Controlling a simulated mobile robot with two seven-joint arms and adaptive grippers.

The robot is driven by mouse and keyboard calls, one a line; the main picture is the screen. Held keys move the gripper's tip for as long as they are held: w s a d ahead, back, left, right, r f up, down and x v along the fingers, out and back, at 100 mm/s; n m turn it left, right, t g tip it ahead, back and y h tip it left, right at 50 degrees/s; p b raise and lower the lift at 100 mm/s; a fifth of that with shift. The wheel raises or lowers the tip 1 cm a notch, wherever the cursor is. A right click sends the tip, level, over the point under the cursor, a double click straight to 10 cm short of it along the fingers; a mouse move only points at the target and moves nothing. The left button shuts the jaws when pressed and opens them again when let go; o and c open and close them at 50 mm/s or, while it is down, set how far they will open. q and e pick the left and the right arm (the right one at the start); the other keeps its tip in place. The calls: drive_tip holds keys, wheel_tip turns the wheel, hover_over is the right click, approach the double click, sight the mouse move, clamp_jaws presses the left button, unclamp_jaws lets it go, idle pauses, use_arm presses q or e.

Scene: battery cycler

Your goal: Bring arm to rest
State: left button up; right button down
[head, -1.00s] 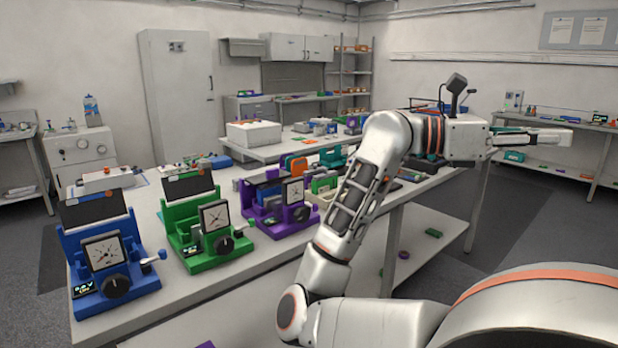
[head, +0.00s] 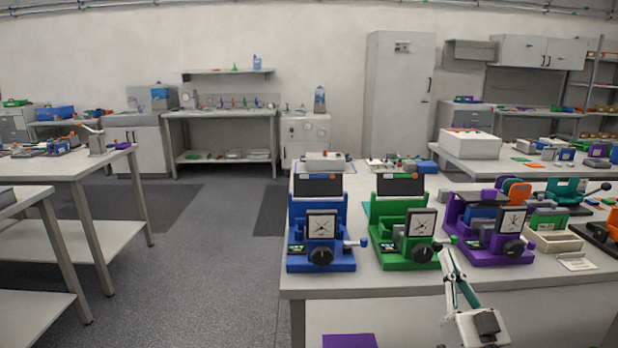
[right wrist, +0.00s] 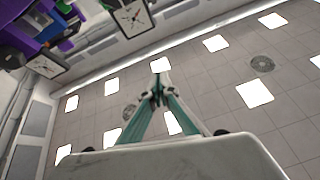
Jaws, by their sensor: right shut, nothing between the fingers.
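My right gripper (head: 446,254) rises from the bottom edge of the head view, in front of the work table (head: 560,287). Its slim fingers point up, with their tips near the table's front edge and the gap between the green and purple devices. In the right wrist view the green-padded fingers come together at the tips (right wrist: 157,92), with nothing between them. Most of my right arm is outside the head view. My left gripper is not in view.
A blue device (head: 321,258), a green device (head: 385,245) and a purple device (head: 488,257) with dials stand along the table's front. A pale tray (head: 553,242) is right of them. Open floor (head: 200,260) lies left. The wrist camera faces the ceiling (right wrist: 210,80).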

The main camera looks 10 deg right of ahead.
drive_tip(key=s+a+f+n+g+y, duration=0.1)
drive_tip(key=s+a+f+g, duration=0.15)
drive_tip(key=f, duration=0.55)
drive_tip(key=s+a+f+n+g+y, duration=0.15)
drive_tip(key=a+f, duration=0.25)
drive_tip(key=f, duration=0.4)
drive_tip(key=s+a+f+n+g+y, duration=0.1)
drive_tip(key=s+a+f+n+g, duration=0.15)
drive_tip(key=f, duration=0.55)
drive_tip(key=s+a+f+n+g, duration=0.1)
drive_tip(key=s+a+f+g, duration=0.2)
drive_tip(key=s+f, duration=0.5)
drive_tip(key=s+a+f+g, duration=0.3)
drive_tip(key=s+a+f, duration=0.1)
drive_tip(key=s+f, duration=0.5)
drive_tip(key=shift+n+g+p, duration=0.3)
drive_tip(key=shift+n+g, duration=0.05)
drive_tip(key=shift+n, duration=0.05)
drive_tip(key=shift+s, duration=0.1)
